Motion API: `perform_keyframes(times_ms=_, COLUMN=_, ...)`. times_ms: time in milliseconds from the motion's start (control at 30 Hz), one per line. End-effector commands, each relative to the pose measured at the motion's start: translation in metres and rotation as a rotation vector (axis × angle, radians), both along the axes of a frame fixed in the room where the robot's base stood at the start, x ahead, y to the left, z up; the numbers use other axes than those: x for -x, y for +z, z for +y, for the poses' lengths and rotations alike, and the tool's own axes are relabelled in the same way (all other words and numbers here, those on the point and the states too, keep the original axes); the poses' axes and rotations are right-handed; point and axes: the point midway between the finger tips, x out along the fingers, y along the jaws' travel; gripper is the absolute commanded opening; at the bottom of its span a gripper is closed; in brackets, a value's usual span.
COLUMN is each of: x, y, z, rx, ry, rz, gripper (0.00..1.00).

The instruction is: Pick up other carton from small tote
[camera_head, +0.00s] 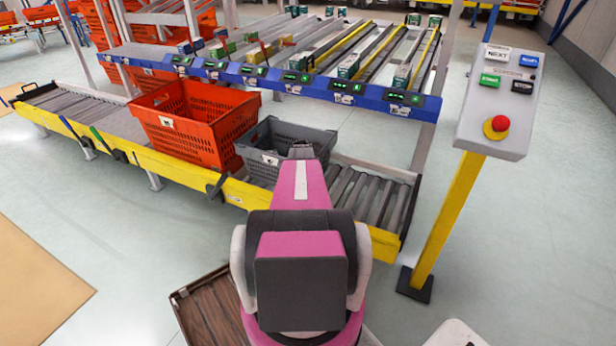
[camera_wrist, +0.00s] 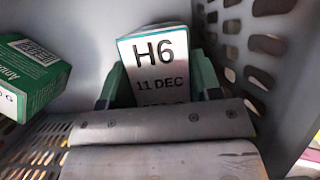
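The small tote (camera_head: 262,160) is grey and stands on the roller conveyor beside a larger orange tote. My gripper (camera_wrist: 157,82) is down inside the grey tote; my arm hides it in the head view. Its green-padded fingers lie snug against both sides of a carton (camera_wrist: 158,62) with a white label reading "H6 11 DEC", and no gap shows. Whether this carton still touches the tote floor cannot be told. A second carton (camera_wrist: 32,72), green and white with printed text, lies at the left in the wrist view, apart from the fingers.
The orange tote (camera_head: 190,122) stands left of the grey one. The perforated grey wall (camera_wrist: 262,60) is close to my gripper's right. Behind the conveyor is a sloped rack (camera_head: 300,75) with small boxes. A control post (camera_head: 493,110) with a red button stands at right. Rollers (camera_head: 372,200) right of the tote are bare.

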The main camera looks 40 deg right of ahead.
Motion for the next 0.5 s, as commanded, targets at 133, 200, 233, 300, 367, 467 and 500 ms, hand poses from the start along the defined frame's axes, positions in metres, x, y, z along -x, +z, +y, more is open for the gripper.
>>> perform_keyframes(times_ms=133, x=0.0000, y=0.0003, z=0.0000, rx=0.000, ry=0.000, rz=0.000, gripper=0.28)
perform_keyframes(times_ms=200, x=0.0000, y=0.0004, z=-0.0001, rx=0.000, ry=0.000, rz=0.000, gripper=0.28)
perform_keyframes(times_ms=233, x=0.0000, y=0.0004, z=-0.0001, rx=0.000, ry=0.000, rz=0.000, gripper=0.28)
perform_keyframes(times_ms=300, x=0.0000, y=0.0006, z=0.0000, rx=0.000, ry=0.000, rz=0.000, gripper=0.28)
perform_keyframes(times_ms=367, x=0.0000, y=0.0015, z=0.0001, rx=0.000, ry=0.000, rz=0.000, gripper=0.28)
perform_keyframes(times_ms=467, x=0.0002, y=0.0056, z=0.0001, rx=0.001, ry=0.000, rz=0.000, gripper=0.28)
perform_keyframes(times_ms=500, x=0.0002, y=0.0082, z=0.0002, rx=0.000, ry=-0.001, rz=-0.002, gripper=0.28)
